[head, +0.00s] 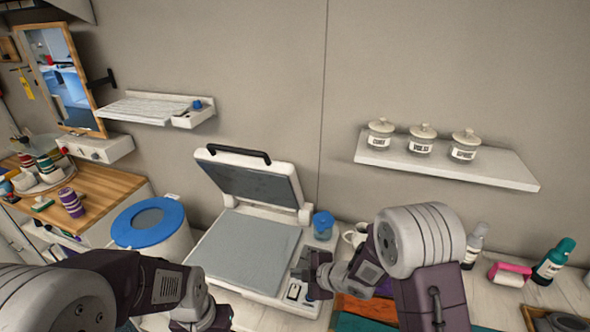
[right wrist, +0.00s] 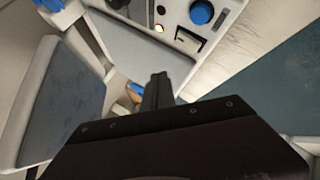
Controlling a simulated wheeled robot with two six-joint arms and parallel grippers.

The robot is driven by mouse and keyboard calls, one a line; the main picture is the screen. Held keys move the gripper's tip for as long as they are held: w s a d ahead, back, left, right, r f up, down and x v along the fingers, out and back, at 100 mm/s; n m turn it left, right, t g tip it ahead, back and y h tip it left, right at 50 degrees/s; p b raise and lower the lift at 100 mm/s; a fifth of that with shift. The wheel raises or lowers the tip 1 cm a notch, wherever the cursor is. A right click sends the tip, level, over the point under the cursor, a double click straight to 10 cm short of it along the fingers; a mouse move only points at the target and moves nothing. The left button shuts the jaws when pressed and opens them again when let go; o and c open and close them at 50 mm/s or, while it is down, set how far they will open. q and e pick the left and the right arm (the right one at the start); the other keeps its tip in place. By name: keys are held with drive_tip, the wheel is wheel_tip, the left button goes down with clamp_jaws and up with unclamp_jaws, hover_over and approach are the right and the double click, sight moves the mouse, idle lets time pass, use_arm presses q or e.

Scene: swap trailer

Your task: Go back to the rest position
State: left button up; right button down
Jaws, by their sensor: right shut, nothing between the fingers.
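My right gripper (head: 317,275) is shut and empty. It hangs over the right side of the open white press (head: 215,255), close to its control panel (head: 295,291). In the right wrist view its closed fingers (right wrist: 158,90) point toward the press, with a blue knob (right wrist: 201,12) on the panel beyond. My left gripper (head: 203,318) is at the bottom edge of the head view, in front of the press. It is partly cut off, so its jaws cannot be read. The press lid (head: 250,185) stands raised, with a grey plate below.
A blue-lidded bin (head: 150,222) stands left of the press. A blue cup (head: 323,225) and a white mug (head: 356,235) sit behind my right gripper. Bottles and a pink roller (head: 510,273) are at right. A wall shelf (head: 440,168) holds jars.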

wheel_tip(320, 180, up, 7)
drive_tip(key=w+d+t, duration=0.2)
drive_tip(key=w, duration=0.1)
drive_tip(key=s+d+r+m+h, duration=0.1)
drive_tip(key=s+d+m+h, duration=0.15)
drive_tip(key=d+m, duration=0.3)
drive_tip(key=s+d+r+m+h, duration=0.1)
drive_tip(key=s+d+m+h, duration=0.1)
drive_tip(key=d+m+h, duration=0.3)
drive_tip(key=s+d+f+m+g, duration=0.2)
drive_tip(key=s+m, duration=0.3)
drive_tip(key=s, duration=0.3)
drive_tip(key=s+d+f+m+g, duration=0.2)
drive_tip(key=s+f+m+g, duration=0.2)
drive_tip(key=s, duration=0.5)
drive_tip(key=shift+s+d+m+g, duration=0.2)
drive_tip(key=shift+s+m+g, duration=0.05)
drive_tip(key=shift+m+g, duration=0.45)
